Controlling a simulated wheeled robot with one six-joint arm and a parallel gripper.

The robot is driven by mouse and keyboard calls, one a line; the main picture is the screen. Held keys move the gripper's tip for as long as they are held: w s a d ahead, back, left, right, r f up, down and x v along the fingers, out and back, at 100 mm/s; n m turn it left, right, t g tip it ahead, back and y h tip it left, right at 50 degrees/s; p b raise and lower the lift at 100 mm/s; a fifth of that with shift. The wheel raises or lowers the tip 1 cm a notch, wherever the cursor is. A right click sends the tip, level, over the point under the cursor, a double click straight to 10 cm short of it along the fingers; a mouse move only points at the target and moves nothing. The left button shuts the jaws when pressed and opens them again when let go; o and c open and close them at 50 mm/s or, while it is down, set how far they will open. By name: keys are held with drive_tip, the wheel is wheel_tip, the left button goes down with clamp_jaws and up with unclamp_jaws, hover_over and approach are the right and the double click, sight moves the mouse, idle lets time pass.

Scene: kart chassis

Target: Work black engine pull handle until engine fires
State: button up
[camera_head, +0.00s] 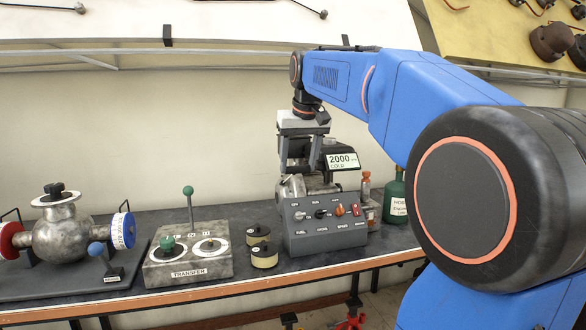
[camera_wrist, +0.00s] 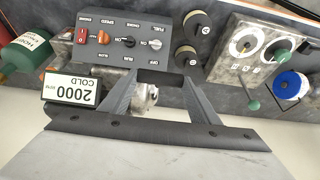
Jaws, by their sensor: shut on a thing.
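My gripper (camera_head: 299,165) points down over the engine at the back of the bench. In the wrist view my gripper (camera_wrist: 164,78) is shut with a dark bar, the black pull handle (camera_wrist: 164,75), between its fingertips. The grey metal engine (camera_head: 292,187) sits behind the control box and is partly hidden by it and by my fingers. A small part of the engine (camera_wrist: 147,95) shows beside a finger in the wrist view. The display (camera_head: 342,161) reads 2000 rpm and COLD; it also shows upside down in the wrist view (camera_wrist: 72,89).
The grey control box (camera_head: 325,238) with knobs and a red switch stands in front of the engine. Two dark round cans (camera_head: 263,254), the TRANSFER box (camera_head: 187,268) with an upright green-topped lever, and a metal vessel (camera_head: 62,228) are left. A green bottle (camera_head: 396,192) is right.

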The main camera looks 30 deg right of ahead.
drive_tip(key=shift+s+a+r, duration=0.2)
drive_tip(key=shift+s+r, duration=0.15)
drive_tip(key=shift+s, duration=0.25)
drive_tip(key=shift+s+a+r, duration=0.15)
drive_tip(key=shift+s+r, duration=0.15)
drive_tip(key=shift+s, duration=0.25)
drive_tip(key=o, duration=1.5)
drive_tip(key=shift+o, duration=0.2)
drive_tip(key=v, duration=1.7)
drive_tip(key=shift+s, duration=0.15)
drive_tip(key=shift+r, duration=0.1)
drive_tip(key=s+a+f+n, duration=0.1)
drive_tip(key=s+a+f, duration=0.3)
drive_tip(key=f, duration=1.2)
drive_tip(key=s+a+f+n, duration=0.1)
drive_tip(key=s+a+f, duration=0.3)
drive_tip(key=s+f, duration=0.4)
drive_tip(key=s+a+f+n+y, duration=0.1)
drive_tip(key=s+a+f, duration=0.4)
drive_tip(key=f, duration=1.8)
drive_tip(key=shift+s+f+t, duration=0.3)
drive_tip(key=shift+s+f, duration=0.05)
drive_tip(key=shift+s, duration=0.4)
